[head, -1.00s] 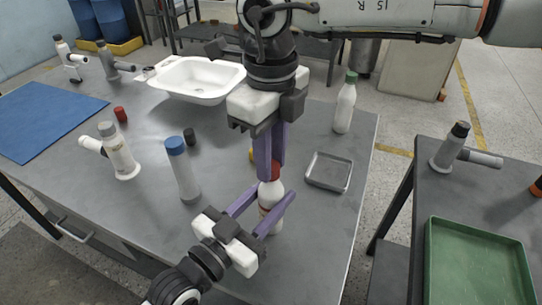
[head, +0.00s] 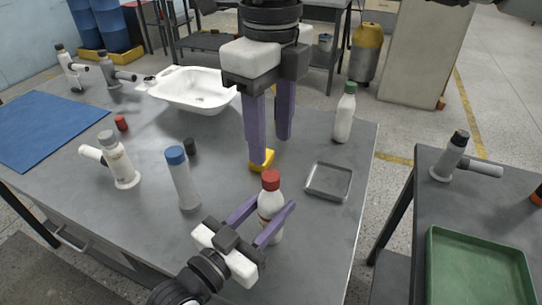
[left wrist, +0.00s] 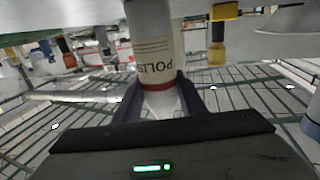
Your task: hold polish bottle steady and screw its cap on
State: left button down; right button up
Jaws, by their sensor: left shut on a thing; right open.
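The polish bottle (head: 266,212) is white with a red band and stands upright near the front of the grey table. A red cap (head: 270,180) sits on its top. My left gripper (head: 268,226) is shut around the bottle's body from the front left. The left wrist view shows the bottle (left wrist: 158,60) between the fingers, its label reading POLIS upside down. My right gripper (head: 272,150) is open and empty above and behind the bottle, apart from the cap, with fingers pointing down.
A blue-capped bottle (head: 182,180) stands to the left, a small metal tray (head: 329,196) to the right, and a green-capped bottle (head: 344,117) farther back. A white basin (head: 196,103) sits at the back.

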jog(key=shift+r, duration=2.3)
pick_arm(q)
jog(key=c, duration=1)
grip_release()
jog(key=shift+c, duration=0.2)
jog(key=shift+s, duration=0.1)
jog(key=v, duration=1)
jog(key=shift+b, duration=0.3)
pick_arm(e)
jog(key=shift+f, duration=0.35)
pick_arm(q)
jog(key=shift+a, duration=0.1)
